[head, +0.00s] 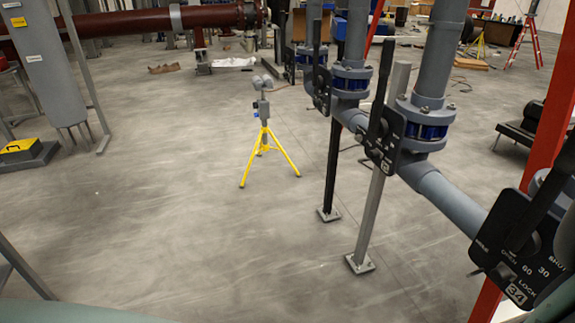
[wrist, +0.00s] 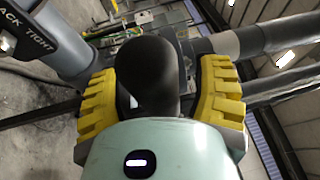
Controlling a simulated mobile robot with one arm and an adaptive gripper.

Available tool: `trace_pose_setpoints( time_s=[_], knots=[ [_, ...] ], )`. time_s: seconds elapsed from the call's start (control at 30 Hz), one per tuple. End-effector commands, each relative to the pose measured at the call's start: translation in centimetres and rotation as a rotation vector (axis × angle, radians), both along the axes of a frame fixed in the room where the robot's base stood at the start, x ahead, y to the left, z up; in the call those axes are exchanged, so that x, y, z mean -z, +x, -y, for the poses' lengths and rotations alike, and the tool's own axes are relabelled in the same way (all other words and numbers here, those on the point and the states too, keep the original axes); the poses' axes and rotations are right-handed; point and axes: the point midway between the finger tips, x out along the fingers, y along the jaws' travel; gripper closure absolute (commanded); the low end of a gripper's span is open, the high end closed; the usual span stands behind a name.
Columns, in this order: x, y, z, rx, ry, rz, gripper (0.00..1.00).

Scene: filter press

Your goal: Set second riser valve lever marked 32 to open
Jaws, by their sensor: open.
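Several riser valves with black plates and black levers stand in a row along a grey pipe in the head view. The nearest plate (head: 515,245) is marked 34; its lever leans up to the right. The second-nearest lever (head: 381,85) and third-nearest lever (head: 317,42) stand nearly upright. Their plate numbers are too small to read, so I cannot tell which is 32. In the wrist view my gripper (wrist: 164,78) is open, its yellow pads spread. A rounded black shape lies between them; I cannot tell what it is. My gripper is not seen in the head view.
A red post (head: 548,125) stands beside the nearest valve. Grey and black pipe supports (head: 380,190) stand on the floor below the row. A yellow tripod stand (head: 264,148) is left of them. Open concrete floor fills the left and middle.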

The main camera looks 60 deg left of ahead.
Motion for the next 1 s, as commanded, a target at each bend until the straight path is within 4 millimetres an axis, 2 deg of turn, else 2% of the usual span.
trace_pose_setpoints(
  time_s=[0.3,0.33,1.0],
  knots=[
    [0.02,-0.01,0.07,0.0,0.001,-0.001,0.36],
    [0.02,0.0,0.06,0.0,0.0,-0.001,0.33],
    [0.0,0.01,0.03,-0.001,-0.001,-0.001,1.0]
  ],
)
